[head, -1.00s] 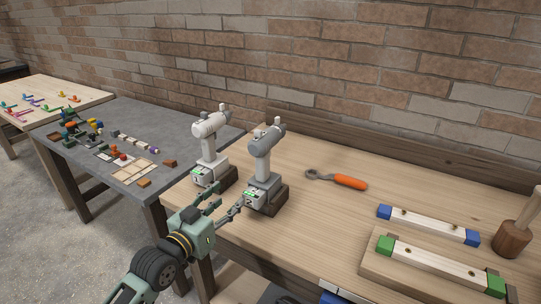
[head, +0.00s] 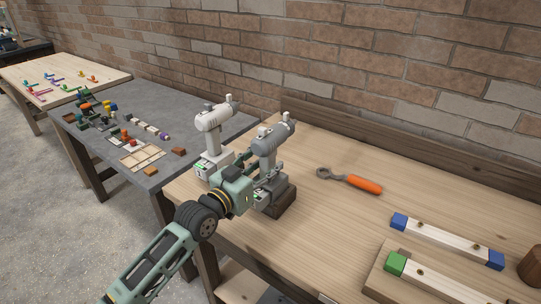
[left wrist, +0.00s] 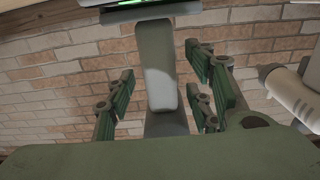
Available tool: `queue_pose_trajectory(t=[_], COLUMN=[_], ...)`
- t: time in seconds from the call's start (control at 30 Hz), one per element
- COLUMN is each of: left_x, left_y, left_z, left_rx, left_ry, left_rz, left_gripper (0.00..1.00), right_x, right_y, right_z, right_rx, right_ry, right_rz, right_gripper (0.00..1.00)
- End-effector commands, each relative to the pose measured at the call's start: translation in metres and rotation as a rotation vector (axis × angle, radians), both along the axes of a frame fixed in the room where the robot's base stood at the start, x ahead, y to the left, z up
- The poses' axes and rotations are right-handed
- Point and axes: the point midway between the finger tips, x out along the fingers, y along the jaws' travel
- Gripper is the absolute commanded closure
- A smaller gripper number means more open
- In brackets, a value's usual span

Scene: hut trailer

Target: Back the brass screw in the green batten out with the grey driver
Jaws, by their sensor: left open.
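The grey driver (head: 268,143) stands upright on a dark block at the left end of the wooden bench. My left gripper (head: 258,174) is at its handle, partly hiding it. In the left wrist view the grey handle (left wrist: 156,70) stands between the open fingers, with gaps visible on both sides. The green batten (head: 440,284) is the pale bar with a green end block at the lower right, partly cut off by the frame. A small dark screw head (head: 420,270) shows on it; I cannot tell if it is brass. My right gripper is not in view.
A white driver (head: 213,118) stands close left of the grey one; it also shows in the left wrist view (left wrist: 290,95). An orange-handled wrench (head: 350,181), a blue-ended batten (head: 446,240) and a mallet (head: 532,266) lie to the right.

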Motion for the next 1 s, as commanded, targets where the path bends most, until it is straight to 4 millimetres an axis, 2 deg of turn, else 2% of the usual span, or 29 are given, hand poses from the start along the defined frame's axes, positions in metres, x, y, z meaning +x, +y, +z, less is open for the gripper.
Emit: queue_pose_trajectory(t=[0.2, 0.47, 1.0], left_x=[0.021, 0.023, 0.023], left_y=[-0.014, -0.015, -0.015], left_z=[0.001, -0.001, -0.001], left_rx=[0.0, 0.0, 0.0], left_ry=[0.0, 0.0, 0.0], left_rz=[0.0, 0.001, 0.001], left_gripper=[0.52, 0.52, 0.97], right_x=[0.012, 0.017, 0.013], right_y=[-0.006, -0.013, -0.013], right_z=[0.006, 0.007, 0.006], right_rx=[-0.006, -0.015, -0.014], right_ry=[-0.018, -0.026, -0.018], right_rz=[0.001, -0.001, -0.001], right_gripper=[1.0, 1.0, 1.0])
